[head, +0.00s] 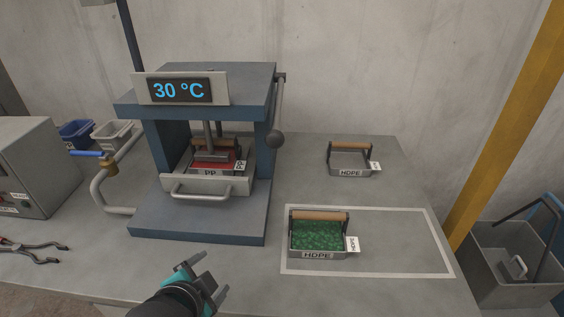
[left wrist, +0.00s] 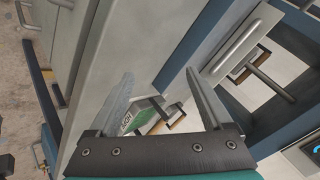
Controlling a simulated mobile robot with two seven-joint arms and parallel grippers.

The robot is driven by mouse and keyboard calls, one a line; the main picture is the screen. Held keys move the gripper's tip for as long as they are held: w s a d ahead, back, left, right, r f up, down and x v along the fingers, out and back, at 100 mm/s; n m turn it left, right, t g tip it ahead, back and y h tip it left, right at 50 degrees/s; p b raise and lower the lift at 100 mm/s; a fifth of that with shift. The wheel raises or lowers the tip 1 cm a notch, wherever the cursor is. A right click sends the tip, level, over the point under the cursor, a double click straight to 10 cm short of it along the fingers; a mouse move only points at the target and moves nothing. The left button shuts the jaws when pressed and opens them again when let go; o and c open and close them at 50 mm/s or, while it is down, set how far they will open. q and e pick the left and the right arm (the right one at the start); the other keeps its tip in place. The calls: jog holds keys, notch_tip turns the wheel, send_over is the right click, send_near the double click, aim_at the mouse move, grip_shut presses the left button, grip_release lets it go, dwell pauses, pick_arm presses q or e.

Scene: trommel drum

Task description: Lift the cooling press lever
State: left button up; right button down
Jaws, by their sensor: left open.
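The cooling press (head: 200,225) is a blue frame on the bench with a display (head: 180,90) reading 30 °C. A red-filled mould marked PP (head: 211,172) sits inside the press under the press plate. My left gripper (head: 203,277) is open and empty in front of the press base, well apart from the lever. Its two fingers also show spread in the left wrist view (left wrist: 163,92). My right gripper is out of view.
A green-filled HDPE mould (head: 318,237) stands inside a white outline right of the press. An empty HDPE mould (head: 350,160) stands behind it. A bent pipe with a blue valve handle (head: 88,154) stands at left. Tongs (head: 35,245) lie at the left edge.

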pick_arm(q)
jog(key=w+d+r+m+t+h, duration=0.35)
jog(key=w+r+m, duration=0.35)
jog(key=m, duration=0.5)
jog(key=w+d+r+m+t+h, duration=0.25)
jog(key=w+r+m+h, duration=0.3)
jog(key=r+m, duration=0.45)
jog(key=m+y+b, duration=0.1)
send_near(278, 107)
jog(key=w+d+f, duration=0.2)
jog(key=d+f, duration=0.1)
jog(key=d, duration=0.3)
jog(key=shift+w+f, duration=0.15)
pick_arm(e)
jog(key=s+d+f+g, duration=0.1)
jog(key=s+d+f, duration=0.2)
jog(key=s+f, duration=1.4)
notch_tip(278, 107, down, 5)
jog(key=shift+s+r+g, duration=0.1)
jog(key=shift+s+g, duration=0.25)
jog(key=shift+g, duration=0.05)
pick_arm(q)
jog(key=shift+c, duration=0.3)
grip_shut()
